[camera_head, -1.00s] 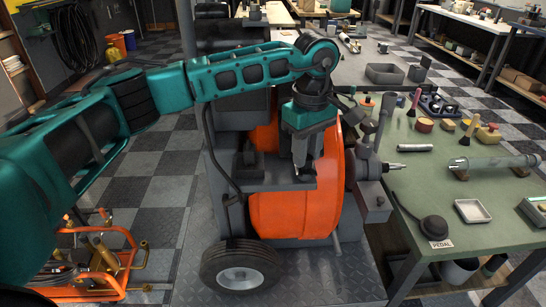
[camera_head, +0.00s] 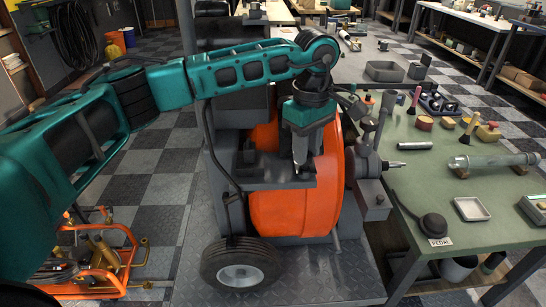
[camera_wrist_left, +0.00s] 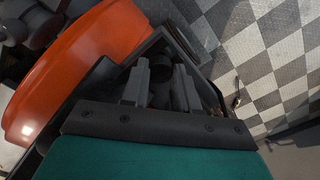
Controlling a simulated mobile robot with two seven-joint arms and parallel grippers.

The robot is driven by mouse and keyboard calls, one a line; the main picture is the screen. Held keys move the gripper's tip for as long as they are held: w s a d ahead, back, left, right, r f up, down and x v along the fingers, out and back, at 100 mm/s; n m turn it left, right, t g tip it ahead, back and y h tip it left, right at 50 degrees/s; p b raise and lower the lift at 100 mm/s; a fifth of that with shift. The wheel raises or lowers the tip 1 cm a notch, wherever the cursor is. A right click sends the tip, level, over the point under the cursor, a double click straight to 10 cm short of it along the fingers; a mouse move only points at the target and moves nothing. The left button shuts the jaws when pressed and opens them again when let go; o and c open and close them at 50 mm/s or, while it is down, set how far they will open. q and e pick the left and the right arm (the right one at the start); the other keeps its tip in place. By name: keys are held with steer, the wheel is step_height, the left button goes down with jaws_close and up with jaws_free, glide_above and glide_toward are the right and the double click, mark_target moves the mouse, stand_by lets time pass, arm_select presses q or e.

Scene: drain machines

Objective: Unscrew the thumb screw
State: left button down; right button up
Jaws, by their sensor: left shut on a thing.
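My left gripper (camera_head: 301,160) points down into the dark housing of the orange drum machine (camera_head: 290,209) in the head view. In the left wrist view its two grey fingers (camera_wrist_left: 161,88) are on either side of a dark, rounded piece (camera_wrist_left: 160,70), which appears to be the thumb screw. The fingers are shut on it. Its thread and lower part are hidden in the housing, and in the head view the fingers and the housing cover it. My right gripper is not in view.
An orange-framed cart (camera_head: 100,265) is at lower left. The checkered floor (camera_head: 165,180) between is clear.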

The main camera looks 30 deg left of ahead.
arm_select(q)
steer(key=shift+r, duration=0.1)
stand_by(0.4)
steer(key=shift+r+p, duration=1.6)
steer(key=shift+r, duration=0.75)
